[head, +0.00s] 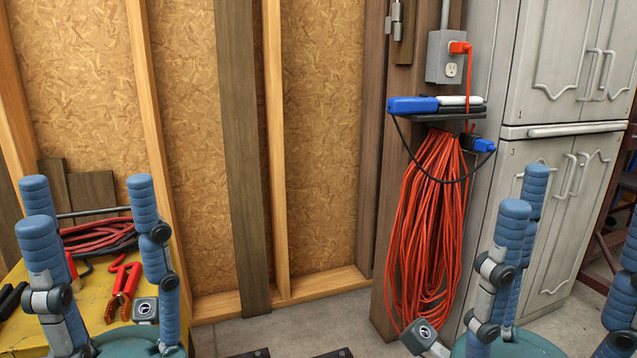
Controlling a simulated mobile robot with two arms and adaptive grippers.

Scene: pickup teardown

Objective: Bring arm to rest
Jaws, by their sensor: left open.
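My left gripper (90,210) is at the lower left, with its blue segmented fingers pointing up. Its fingers stand apart with nothing held between them. My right gripper (575,215) is at the lower right, also with fingers pointing up and spread wide. Its right-hand finger is cut by the picture edge. I see nothing between its fingers. Neither gripper visibly touches anything.
Behind my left gripper, a yellow surface (84,292) bears coiled red and black cables (98,236) and a red clamp (124,289). An orange cord (428,235) hangs below a small shelf (450,114). Grey cabinets (560,215) stand at right.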

